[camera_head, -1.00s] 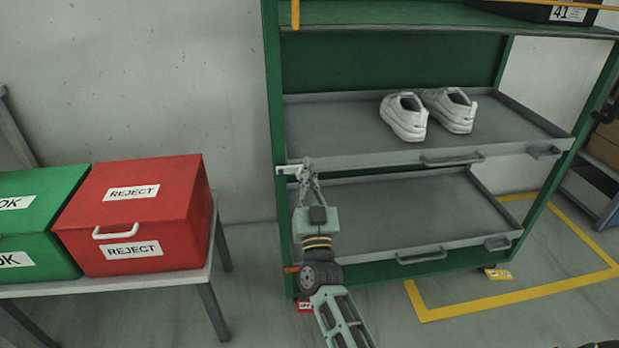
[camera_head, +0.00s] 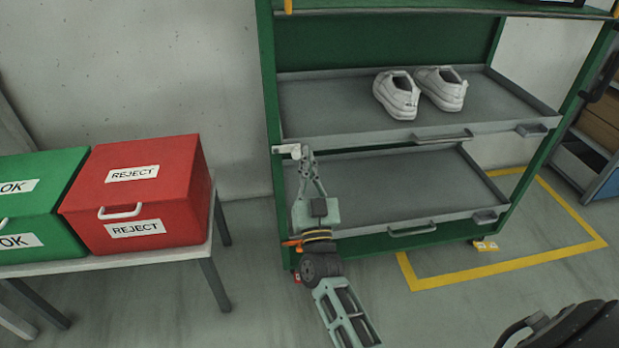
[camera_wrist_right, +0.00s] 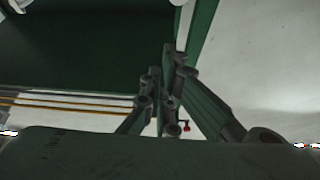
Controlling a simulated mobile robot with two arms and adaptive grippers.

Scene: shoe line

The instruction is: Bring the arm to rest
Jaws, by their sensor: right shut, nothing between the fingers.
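My right arm reaches up from the bottom of the head view. Its gripper (camera_head: 306,158) is shut and empty, in front of the left post of the green rack (camera_head: 270,120). In the picture its tips overlap a small light fitting at the left end of the upper tray; I cannot tell whether they touch. The right wrist view shows the closed fingers (camera_wrist_right: 168,60) with nothing between them. My left gripper is not in view.
A pair of white shoes (camera_head: 420,92) stands on the upper tray (camera_head: 320,110). The lower tray (camera_head: 400,180) is empty. A red REJECT box (camera_head: 185,190) and a green OK box (camera_head: 50,205) stand on a table (camera_head: 150,258) at left. Yellow floor lines (camera_head: 520,262) lie at right.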

